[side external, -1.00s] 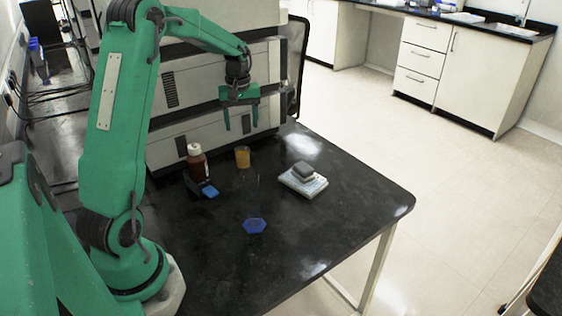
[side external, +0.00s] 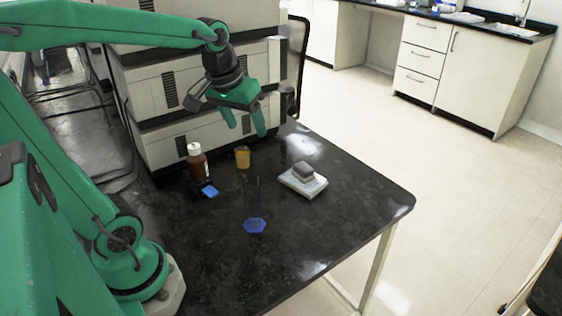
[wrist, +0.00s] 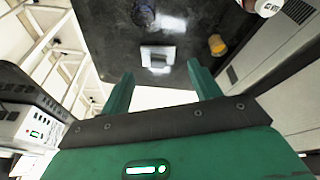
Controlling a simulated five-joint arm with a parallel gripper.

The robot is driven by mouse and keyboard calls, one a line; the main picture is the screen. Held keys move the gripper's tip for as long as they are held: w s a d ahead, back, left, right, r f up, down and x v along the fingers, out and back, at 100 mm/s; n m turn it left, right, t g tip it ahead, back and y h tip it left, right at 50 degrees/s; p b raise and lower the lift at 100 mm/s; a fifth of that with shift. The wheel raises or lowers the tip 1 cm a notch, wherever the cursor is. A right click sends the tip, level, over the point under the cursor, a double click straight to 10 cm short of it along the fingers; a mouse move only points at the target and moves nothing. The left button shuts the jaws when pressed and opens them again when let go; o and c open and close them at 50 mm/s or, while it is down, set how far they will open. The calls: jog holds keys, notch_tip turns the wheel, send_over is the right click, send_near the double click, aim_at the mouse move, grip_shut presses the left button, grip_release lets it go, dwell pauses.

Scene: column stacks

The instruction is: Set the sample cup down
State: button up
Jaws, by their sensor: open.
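The sample cup appears to be the small amber cup (side external: 243,157), standing upright on the black table behind the scale. It also shows in the wrist view (wrist: 217,46), at the upper right. My gripper (side external: 245,126) is open and empty, raised above the table and the cup. In the wrist view my two fingers (wrist: 159,74) are spread with nothing between them. The fingers are apart from the cup.
A brown bottle with a white cap (side external: 197,163) stands left of the cup, with a small blue-topped item (side external: 210,190) beside it. A scale (side external: 303,184) bears a grey block (side external: 304,170). A clear cylinder has a blue hexagonal base (side external: 254,225). Stacked instruments (side external: 190,85) stand behind. The table's right front (side external: 350,215) is clear.

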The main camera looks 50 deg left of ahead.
jog(key=s+d+f+m+t, duration=0.1)
jog(key=s+d+m+t, duration=0.1)
jog(key=s+d+m, duration=0.2)
jog(key=shift+s+d+m+h, duration=0.35)
jog(key=shift+s+d, duration=0.85)
jog(key=shift+s, duration=1.1)
